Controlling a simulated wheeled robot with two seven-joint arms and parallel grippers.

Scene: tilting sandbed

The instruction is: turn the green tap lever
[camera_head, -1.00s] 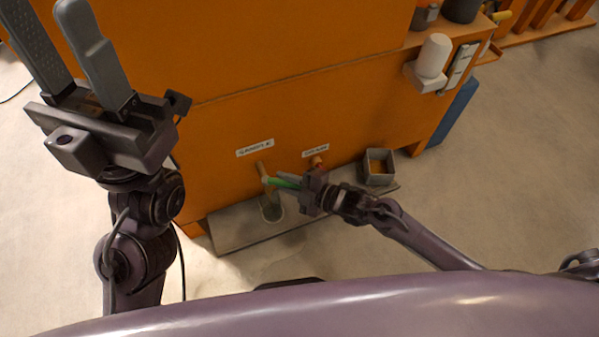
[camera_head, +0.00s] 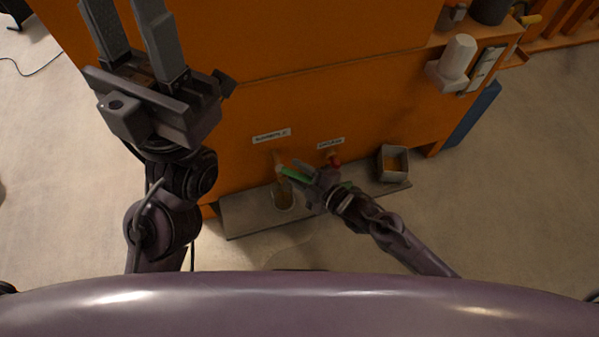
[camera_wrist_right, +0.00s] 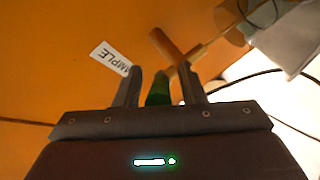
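The green tap lever (camera_head: 295,175) sticks out from the wooden tap (camera_head: 278,160) low on the orange wall. In the right wrist view the lever (camera_wrist_right: 158,88) stands between the two fingers of my right gripper (camera_wrist_right: 162,85), with the tap's wooden body (camera_wrist_right: 180,60) just beyond. Narrow gaps show on both sides of the lever, so my right gripper is open around it. In the head view my right gripper (camera_head: 308,175) is at the lever. My left gripper (camera_head: 133,35) is raised at the upper left, open and empty.
A glass jar (camera_head: 283,197) stands below the tap on a grey slab (camera_head: 240,215). A red tap (camera_head: 334,160) is close to the right gripper. A grey square box (camera_head: 393,162) stands farther right. A SAMPLE label (camera_wrist_right: 106,57) is on the wall.

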